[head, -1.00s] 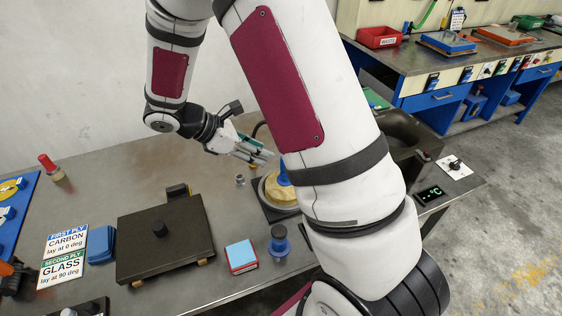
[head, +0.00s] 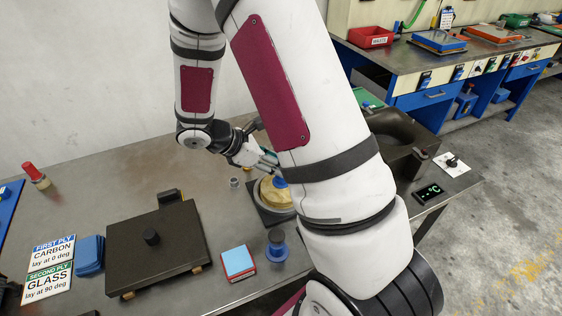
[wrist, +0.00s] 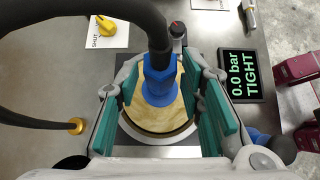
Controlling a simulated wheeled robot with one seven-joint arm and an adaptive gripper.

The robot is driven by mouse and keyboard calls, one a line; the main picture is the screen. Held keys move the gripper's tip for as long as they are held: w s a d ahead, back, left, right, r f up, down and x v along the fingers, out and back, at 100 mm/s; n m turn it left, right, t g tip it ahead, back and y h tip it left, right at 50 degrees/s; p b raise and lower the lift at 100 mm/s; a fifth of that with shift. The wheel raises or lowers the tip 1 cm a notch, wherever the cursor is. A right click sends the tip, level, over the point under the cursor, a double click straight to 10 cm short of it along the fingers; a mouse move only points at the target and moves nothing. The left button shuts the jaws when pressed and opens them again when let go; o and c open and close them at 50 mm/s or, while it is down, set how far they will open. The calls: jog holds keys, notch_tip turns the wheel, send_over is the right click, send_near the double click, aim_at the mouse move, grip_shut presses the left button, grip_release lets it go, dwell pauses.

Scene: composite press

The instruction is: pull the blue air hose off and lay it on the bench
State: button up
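The blue hose coupling (wrist: 160,82) sits upright on a yellowish bagged part in a round dish (wrist: 158,138). A thick black hose (wrist: 152,22) runs from the coupling's top, out of the wrist view. In the head view the coupling (head: 281,181) shows partly behind my arm. My gripper (wrist: 160,88) is open, with teal-padded fingers on either side of the coupling. Gaps show between the pads and the coupling. In the head view my gripper (head: 270,165) is low over the dish; its fingertips are partly hidden by my arm.
A display (wrist: 244,76) reads 0.0 bar TIGHT. A yellow valve knob (wrist: 105,24) stands on a card marked SHUT. The bench (head: 105,185) holds a dark plate (head: 165,250), a red-and-blue block (head: 238,262) and a blue knobbed piece (head: 277,247). Bare bench lies behind the plate.

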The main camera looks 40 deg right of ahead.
jog(key=shift+c, duration=0.2)
grip_shut()
jog(key=shift+r, duration=0.2)
jog(key=shift+r+p, duration=1.6)
jog(key=shift+r, duration=0.95)
